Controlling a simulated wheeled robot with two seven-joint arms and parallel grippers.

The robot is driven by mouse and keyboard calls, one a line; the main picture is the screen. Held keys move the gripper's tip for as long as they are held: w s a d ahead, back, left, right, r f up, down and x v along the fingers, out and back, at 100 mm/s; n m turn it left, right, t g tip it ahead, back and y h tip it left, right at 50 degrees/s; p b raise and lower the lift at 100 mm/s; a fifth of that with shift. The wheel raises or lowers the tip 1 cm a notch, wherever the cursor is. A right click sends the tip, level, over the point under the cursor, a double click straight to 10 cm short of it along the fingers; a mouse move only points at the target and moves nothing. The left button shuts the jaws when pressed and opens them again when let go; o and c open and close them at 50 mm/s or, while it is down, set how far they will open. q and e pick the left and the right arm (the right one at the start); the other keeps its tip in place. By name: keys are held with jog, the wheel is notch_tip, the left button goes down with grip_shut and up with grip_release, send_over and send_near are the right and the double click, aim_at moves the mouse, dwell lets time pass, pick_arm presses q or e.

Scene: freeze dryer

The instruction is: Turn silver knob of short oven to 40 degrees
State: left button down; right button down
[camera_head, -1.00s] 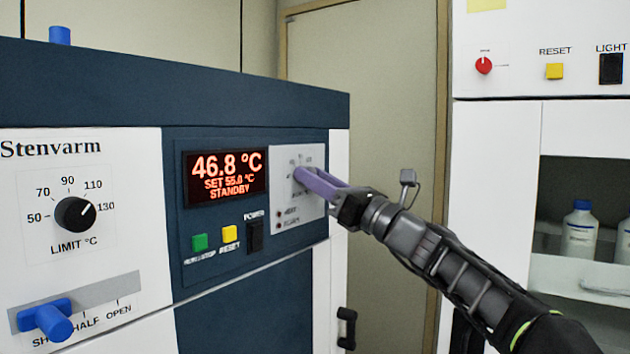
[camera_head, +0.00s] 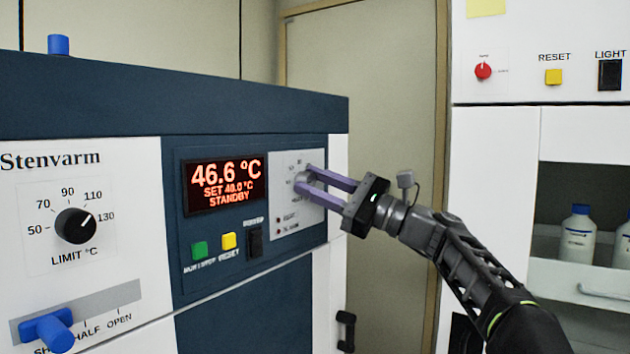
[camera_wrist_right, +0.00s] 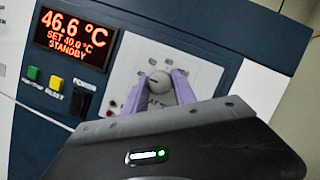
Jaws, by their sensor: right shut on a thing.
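The oven's display (camera_head: 226,182) reads 46.6 °C, SET 40.0 °C, STANDBY; it shows the same in the right wrist view (camera_wrist_right: 73,36). The silver knob (camera_wrist_right: 160,89) sits on a light panel to the right of the display. My right gripper (camera_head: 303,178) reaches in from the right, with its purple fingers on the panel. In the right wrist view the two fingers (camera_wrist_right: 160,92) lie on either side of the knob, shut on it. In the head view the fingers mostly hide the knob. My left gripper is not in view.
Left of the knob panel are a black power switch (camera_head: 255,242), a yellow button (camera_head: 229,241) and a green button (camera_head: 199,250). A black limit knob (camera_head: 75,225) and blue lever (camera_head: 48,329) are further left. A white cabinet (camera_head: 493,190) stands at right.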

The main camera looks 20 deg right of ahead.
dwell(0.4)
jog(key=c, duration=1)
grip_release()
jog(key=shift+s+d+f+b, duration=0.25)
jog(key=shift+s+d+b, duration=0.05)
jog(key=shift+s+d, duration=0.05)
jog(key=b+v, duration=0.2)
jog(key=v, duration=0.4)
jog(key=shift+s+d, duration=0.25)
